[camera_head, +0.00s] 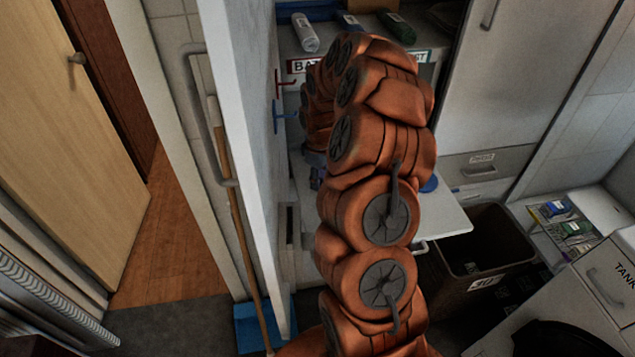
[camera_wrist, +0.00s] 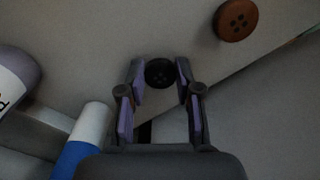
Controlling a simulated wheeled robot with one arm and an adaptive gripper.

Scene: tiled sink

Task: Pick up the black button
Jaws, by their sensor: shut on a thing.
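The black button (camera_wrist: 160,72) is a small dark disc with holes. In the wrist view it sits between the tips of my gripper (camera_wrist: 159,80), whose purple-padded fingers are shut on it. A pale grey surface lies behind the button; I cannot tell whether the button touches it. In the head view my orange arm hides most of my gripper, and the black button cannot be seen there.
A brown button (camera_wrist: 238,20) lies on the pale surface, up and right of my gripper. A blue-and-white cylinder (camera_wrist: 85,140) and a grey rounded container (camera_wrist: 17,82) are at left. In the head view, a dark bin (camera_head: 480,250) stands right of my arm.

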